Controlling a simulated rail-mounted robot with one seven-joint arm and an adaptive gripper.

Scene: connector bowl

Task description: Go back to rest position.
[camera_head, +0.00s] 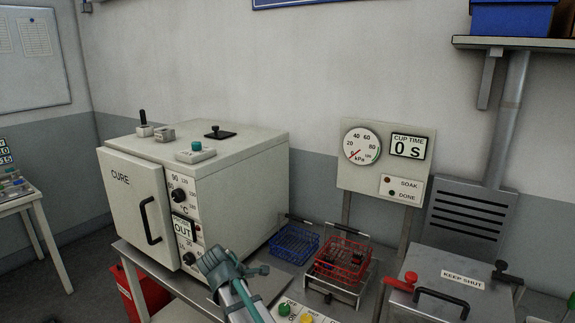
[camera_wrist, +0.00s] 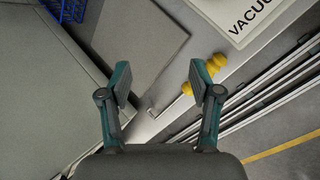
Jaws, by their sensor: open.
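My gripper (camera_head: 232,268) is at the lower middle of the head view, in front of the cure oven's right front corner. In the wrist view my gripper (camera_wrist: 160,82) shows its two teal-and-grey fingers spread wide apart, with nothing held between them. Part of my arm covers the bench's front in the head view.
The cure oven (camera_head: 137,204) stands at left, door shut. A blue wire basket (camera_head: 295,245) and a red wire basket (camera_head: 341,259) are right of it. A gauge panel (camera_head: 385,170) reads 0 s. A lidded box (camera_head: 440,268) labelled KEEP SHUT stands at right. A red bin (camera_head: 150,290) is below.

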